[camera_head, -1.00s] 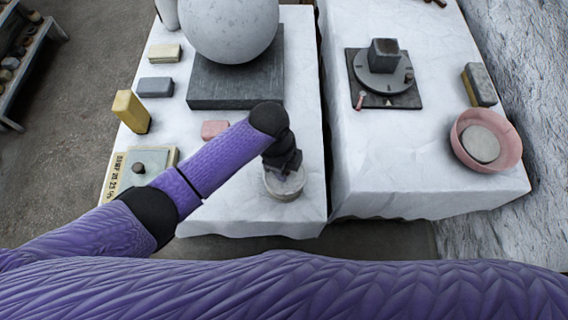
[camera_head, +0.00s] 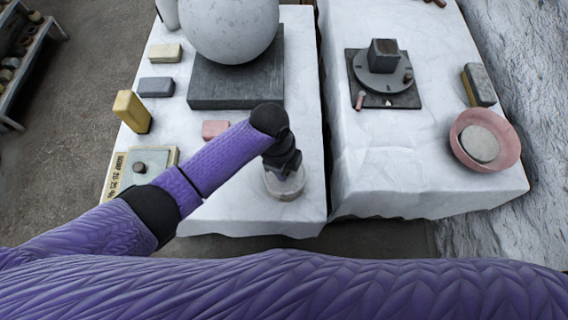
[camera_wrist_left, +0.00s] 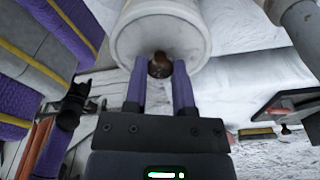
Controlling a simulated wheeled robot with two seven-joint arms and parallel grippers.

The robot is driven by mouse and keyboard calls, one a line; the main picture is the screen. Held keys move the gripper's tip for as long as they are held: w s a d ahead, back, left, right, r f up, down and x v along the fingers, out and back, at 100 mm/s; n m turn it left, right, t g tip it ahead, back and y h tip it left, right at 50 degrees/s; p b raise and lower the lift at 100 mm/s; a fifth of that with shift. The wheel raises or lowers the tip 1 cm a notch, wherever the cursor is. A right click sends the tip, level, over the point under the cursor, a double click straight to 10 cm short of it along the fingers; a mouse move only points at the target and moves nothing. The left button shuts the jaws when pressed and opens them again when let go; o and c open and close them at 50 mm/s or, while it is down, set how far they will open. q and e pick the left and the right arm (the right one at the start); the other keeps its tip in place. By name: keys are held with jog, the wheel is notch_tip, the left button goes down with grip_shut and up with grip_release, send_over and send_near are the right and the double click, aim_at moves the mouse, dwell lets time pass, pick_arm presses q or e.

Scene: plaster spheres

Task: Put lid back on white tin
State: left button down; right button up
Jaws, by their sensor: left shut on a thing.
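The white tin (camera_head: 285,194) stands near the front right corner of the left table. My left gripper (camera_head: 288,175) is above its top, pointing down. In the left wrist view the gripper (camera_wrist_left: 160,88) is shut on the brown knob of the lid (camera_wrist_left: 160,66). A pale round top with a raised rim (camera_wrist_left: 128,40) spreads around the knob, over the tin. The lid appears to be at the tin's mouth, but I cannot tell whether it is fully seated. The gripper partly hides the top in the head view.
A square plate with a knob (camera_head: 146,163) lies at the left table's front left. A pink block (camera_head: 215,129) and a grey slab (camera_head: 235,88) bearing a large sphere (camera_head: 225,25) are behind. A gap separates the right table (camera_head: 395,165), with its pink bowl (camera_head: 506,146).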

pick_arm(q)
jog(key=shift+f, duration=0.1)
pick_arm(e)
jog(key=shift+w+a+r, duration=0.1)
jog(key=shift+a+r, duration=0.1)
jog(key=shift+a, duration=0.15)
dwell(0.5)
pick_arm(q)
grip_release()
pick_arm(e)
jog(key=shift+d, duration=0.35)
pick_arm(q)
notch_tip(320, 180, up, 3)
jog(key=p, duration=0.3)
notch_tip(320, 180, up, 4)
jog(key=p, duration=0.4)
pick_arm(e)
notch_tip(320, 180, up, 6)
jog(key=w+t, duration=0.1)
jog(key=shift+w+a+r, duration=0.25)
jog(key=shift+w+a, duration=0.05)
jog(key=shift+a, duration=0.1)
